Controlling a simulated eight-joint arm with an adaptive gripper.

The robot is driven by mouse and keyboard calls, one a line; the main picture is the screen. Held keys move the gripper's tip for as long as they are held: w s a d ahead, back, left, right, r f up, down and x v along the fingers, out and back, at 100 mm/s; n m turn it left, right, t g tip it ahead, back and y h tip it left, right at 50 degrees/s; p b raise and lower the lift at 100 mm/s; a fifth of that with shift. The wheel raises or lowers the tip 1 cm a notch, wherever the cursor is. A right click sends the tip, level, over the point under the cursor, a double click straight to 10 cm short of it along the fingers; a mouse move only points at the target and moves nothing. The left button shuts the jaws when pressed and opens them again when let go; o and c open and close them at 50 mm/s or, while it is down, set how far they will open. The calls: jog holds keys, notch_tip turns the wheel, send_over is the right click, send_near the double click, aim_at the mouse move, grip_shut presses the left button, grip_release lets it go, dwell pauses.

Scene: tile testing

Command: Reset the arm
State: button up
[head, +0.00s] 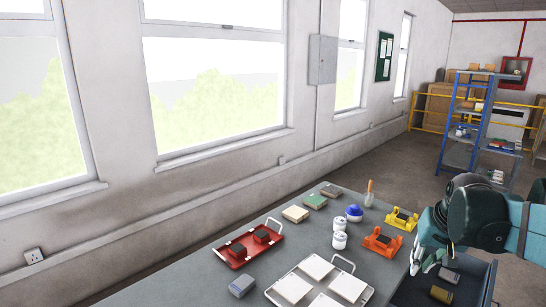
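My arm comes in from the right edge in teal and dark segments. My gripper (424,259), with pale fingers, points down at the table's right side, above the left edge of a dark bin (486,284). It is small and partly covered by my arm, so I cannot tell whether it is open or shut. I see nothing clearly held in it. An orange fixture (382,243) and a yellow fixture (401,219) stand to its left and behind it on the grey table (190,286).
A red tray (250,254) holds dark blocks. A white tray (321,284) holds several white tiles. White jars (339,240), a blue-topped container (354,213), a brush (369,193) and loose tiles (295,213) stand farther back. A grey block (241,286) lies front left.

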jog(key=s+a+f+n+t, duration=0.2)
jog(key=s+a+n+t, duration=0.1)
jog(key=s+a, duration=1.3)
jog(key=a+n, duration=0.1)
jog(key=a, duration=0.3)
jog(key=shift+f+y, duration=0.3)
